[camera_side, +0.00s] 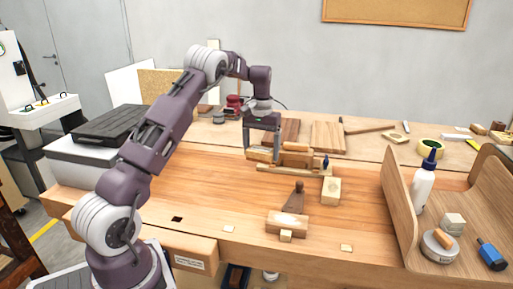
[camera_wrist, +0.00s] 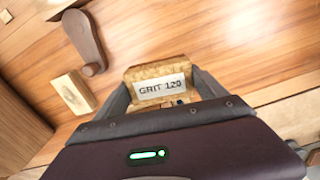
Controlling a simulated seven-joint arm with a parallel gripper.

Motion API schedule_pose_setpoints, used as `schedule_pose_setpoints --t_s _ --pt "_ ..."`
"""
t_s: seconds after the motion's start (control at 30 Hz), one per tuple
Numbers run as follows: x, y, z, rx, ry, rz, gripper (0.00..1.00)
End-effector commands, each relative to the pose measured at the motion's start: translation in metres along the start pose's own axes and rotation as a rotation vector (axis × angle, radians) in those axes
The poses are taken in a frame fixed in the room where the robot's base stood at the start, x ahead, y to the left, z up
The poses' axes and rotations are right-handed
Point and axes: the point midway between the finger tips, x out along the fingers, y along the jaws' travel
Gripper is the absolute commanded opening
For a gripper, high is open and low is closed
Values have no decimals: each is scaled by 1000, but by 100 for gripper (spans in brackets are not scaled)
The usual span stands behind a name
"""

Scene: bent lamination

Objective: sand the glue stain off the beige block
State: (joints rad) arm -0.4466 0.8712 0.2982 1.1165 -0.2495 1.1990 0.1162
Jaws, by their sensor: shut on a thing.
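The beige block (camera_side: 331,191) lies on the bench right of centre in the side view. It carries a darker stain on its top and also shows at the left of the wrist view (camera_wrist: 74,91). My gripper (camera_side: 262,153) is shut on a sanding block (camera_wrist: 160,82) with a white label reading "GRIT 120". In the side view my gripper is to the left of and farther back than the beige block, apart from it. The sanding block is partly hidden by the fingers there.
A wooden form on a board (camera_side: 290,170) is beside my gripper, with a blue-ended item (camera_side: 326,162) at its right. A brown wooden tool (camera_side: 295,197) lies in front. A curved wooden tray (camera_side: 397,215) with a glue bottle (camera_side: 423,185) stands right.

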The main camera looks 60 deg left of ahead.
Motion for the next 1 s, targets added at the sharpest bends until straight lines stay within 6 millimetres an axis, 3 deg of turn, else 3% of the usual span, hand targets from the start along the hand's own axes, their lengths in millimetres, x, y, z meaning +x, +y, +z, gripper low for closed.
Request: schedule_pose_setpoints --t_s 0.17,0.3,0.5,0.67,1.0 --pt "-1 60 38 365 -18 12 49" --pt "-4 114 82 754 -21 13 49" --pt "-10 168 143 1251 -4 -3 49" --pt "-11 183 165 1424 5 -12 49" --pt "4 184 166 1439 4 -13 49"
